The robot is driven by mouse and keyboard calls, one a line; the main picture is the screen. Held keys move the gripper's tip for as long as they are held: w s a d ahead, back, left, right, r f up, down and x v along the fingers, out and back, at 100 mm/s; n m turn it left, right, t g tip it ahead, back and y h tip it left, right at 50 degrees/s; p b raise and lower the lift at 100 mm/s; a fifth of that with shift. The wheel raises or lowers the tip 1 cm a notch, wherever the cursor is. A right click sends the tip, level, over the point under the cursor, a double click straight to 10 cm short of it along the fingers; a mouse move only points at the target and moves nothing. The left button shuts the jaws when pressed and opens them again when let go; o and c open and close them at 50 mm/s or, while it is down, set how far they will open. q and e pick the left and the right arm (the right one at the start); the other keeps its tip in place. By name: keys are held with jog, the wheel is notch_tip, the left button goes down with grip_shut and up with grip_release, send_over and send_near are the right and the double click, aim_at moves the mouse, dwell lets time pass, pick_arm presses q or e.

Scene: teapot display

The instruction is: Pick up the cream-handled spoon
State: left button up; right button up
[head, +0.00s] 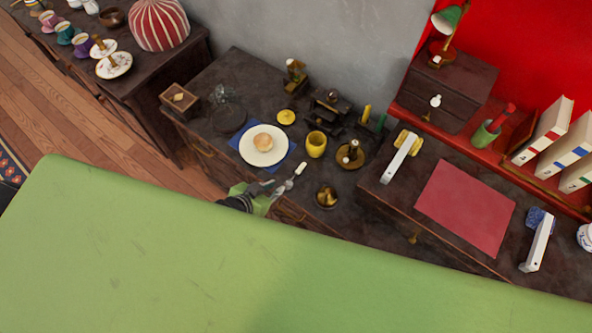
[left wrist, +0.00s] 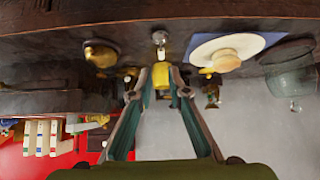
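The spoon lies near the front edge of the dark table, with its pale end (head: 300,169) pointing away from my left gripper. In the left wrist view, which is upside down, the spoon (left wrist: 160,38) shows end-on, just beyond the fingertips and in line with the gap. My left gripper (head: 277,190) is at the table's front edge, close to the spoon. In the left wrist view its fingers (left wrist: 161,76) are apart, with a narrow gap and nothing clearly held between them. My right gripper is not in view.
A white plate (head: 247,154) with a bun (head: 263,142) sits on a blue napkin left of the spoon. A green surface (head: 150,240) fills the foreground.

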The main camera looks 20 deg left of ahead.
pick_arm(q)
jog(key=b, duration=0.6)
send_near(293, 177)
jog(key=shift+x, duration=0.8)
jog(key=shift+w+d+f+b, duration=0.15)
jog(key=shift+w+f+b, duration=0.1)
jog(key=shift+f+b, duration=0.05)
jog(key=b+x, duration=0.5)
jog(key=shift+f, duration=0.15)
jog(key=shift+w+f+b, duration=0.1)
jog(key=shift+w+b, duration=0.05)
jog(key=shift+b, duration=0.2)
jog(key=shift+c, duration=0.4)
grip_shut()
